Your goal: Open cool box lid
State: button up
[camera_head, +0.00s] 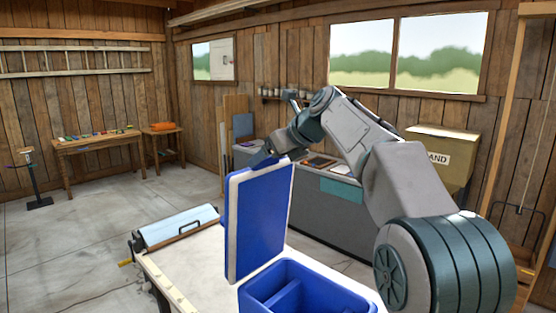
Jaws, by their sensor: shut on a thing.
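The blue cool box (311,272) stands at the front edge of a white-topped table, its inside and a divider showing. Its blue lid (262,220), with a pale rim, stands upright, raised well off the opening at the box's left side. My arm reaches in from the right. My gripper (262,163) is at the lid's top edge and is shut on it; the fingertips are small and partly hidden.
A grey counter (318,205) and a cardboard box (440,158) stand behind my arm.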

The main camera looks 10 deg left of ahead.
jog(key=shift+w+a+r, duration=0.15)
jog(key=shift+a+r, duration=0.2)
jog(key=shift+a, duration=0.1)
jog(key=o, duration=1.3)
jog(key=b+v, duration=0.1)
jog(key=v, duration=1.3)
jog(key=shift+s, duration=0.25)
jog(key=shift+c, duration=0.3)
